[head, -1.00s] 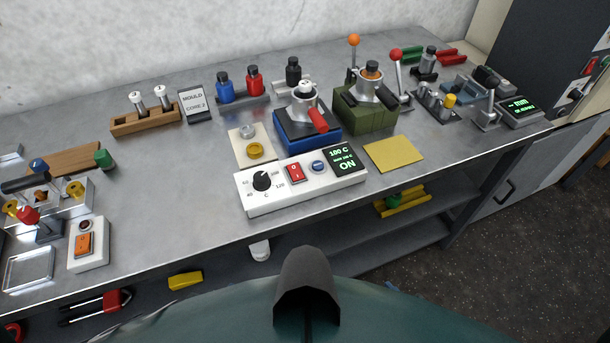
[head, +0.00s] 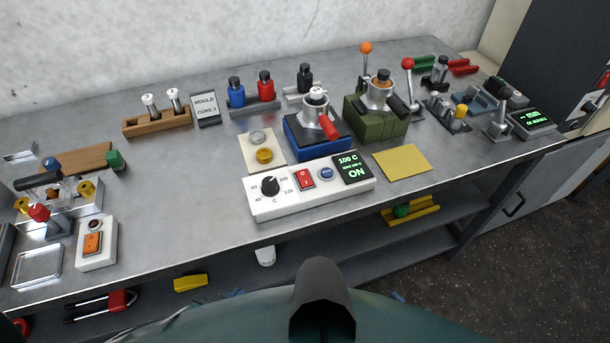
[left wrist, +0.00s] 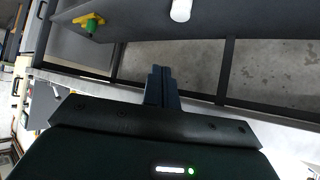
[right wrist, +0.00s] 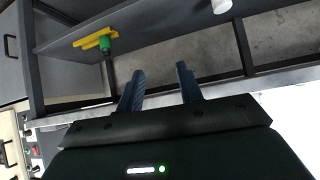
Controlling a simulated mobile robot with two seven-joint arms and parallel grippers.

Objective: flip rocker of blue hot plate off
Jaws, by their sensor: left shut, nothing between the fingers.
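The blue hot plate (head: 301,147) stands on the bench with a metal vessel and a red-handled part on it. In front of it is a white control box (head: 262,207) with a dial, a red rocker (head: 305,178), a blue button and a dark display (head: 352,168) reading 100 C and ON. My left gripper (left wrist: 161,70) is shut and empty in the left wrist view, over the floor and lower shelf. My right gripper (right wrist: 160,75) is open and empty in the right wrist view. Neither gripper is near the rocker.
A green plate unit (head: 377,124) stands right of the blue one. A yellow pad (head: 402,162) lies in front of it. A second white box with an orange rocker (head: 93,243) is at the left. Bare bench lies between it and the control box.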

